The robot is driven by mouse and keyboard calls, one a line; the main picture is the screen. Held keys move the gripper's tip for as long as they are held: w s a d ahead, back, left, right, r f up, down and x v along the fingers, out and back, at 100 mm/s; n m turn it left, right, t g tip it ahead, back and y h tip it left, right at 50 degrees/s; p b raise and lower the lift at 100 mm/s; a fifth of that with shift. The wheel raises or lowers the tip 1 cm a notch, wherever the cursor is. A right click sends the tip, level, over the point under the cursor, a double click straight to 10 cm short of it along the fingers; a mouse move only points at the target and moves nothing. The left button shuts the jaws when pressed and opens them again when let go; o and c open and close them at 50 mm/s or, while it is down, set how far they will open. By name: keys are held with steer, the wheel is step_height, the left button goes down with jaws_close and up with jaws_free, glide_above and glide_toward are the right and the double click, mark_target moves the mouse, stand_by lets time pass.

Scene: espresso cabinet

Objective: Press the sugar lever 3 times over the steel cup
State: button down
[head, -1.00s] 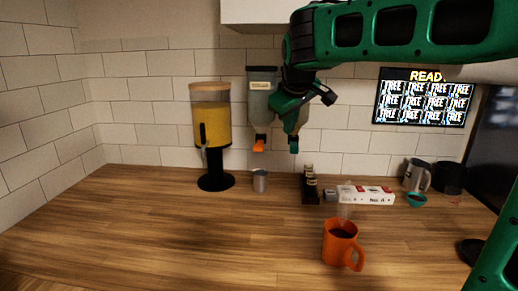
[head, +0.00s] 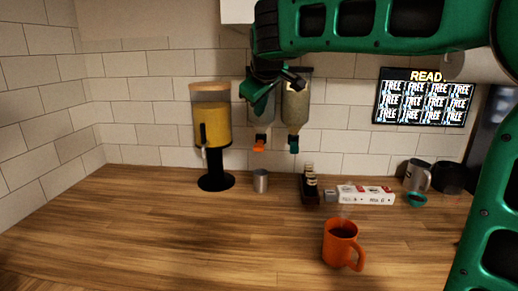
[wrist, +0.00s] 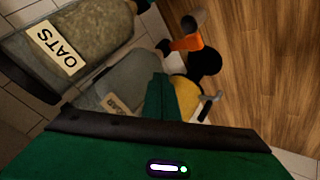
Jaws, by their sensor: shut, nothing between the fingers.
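The steel cup (head: 261,181) stands upright on the counter in the head view. Above it, the orange lever (head: 259,146) hangs under the left wall dispenser; it also shows in the wrist view (wrist: 186,42). This dispenser's grey body (wrist: 135,76) has a label (wrist: 118,101) partly hidden behind my finger. My gripper (head: 259,110) is shut and empty, in front of that dispenser's body, above the orange lever. Its green finger (wrist: 160,101) shows in the wrist view. I cannot tell whether it touches the dispenser.
The oats dispenser (wrist: 90,40) with a green lever (head: 294,145) hangs just right. A yellow drink dispenser (head: 212,130) stands left. Dark bottles (head: 310,186), a white box (head: 366,195) and an orange mug (head: 341,243) are to the right. The left counter is clear.

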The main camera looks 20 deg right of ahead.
mark_target(259, 145)
steer(key=shift+f, duration=3.85)
steer(key=shift+f, duration=0.2)
steer(key=shift+f, duration=0.2)
steer(key=shift+f, duration=1.25)
stand_by(0.3)
steer(key=shift+r, duration=1.7)
steer(key=shift+r, duration=0.1)
steer(key=shift+r, duration=2.4)
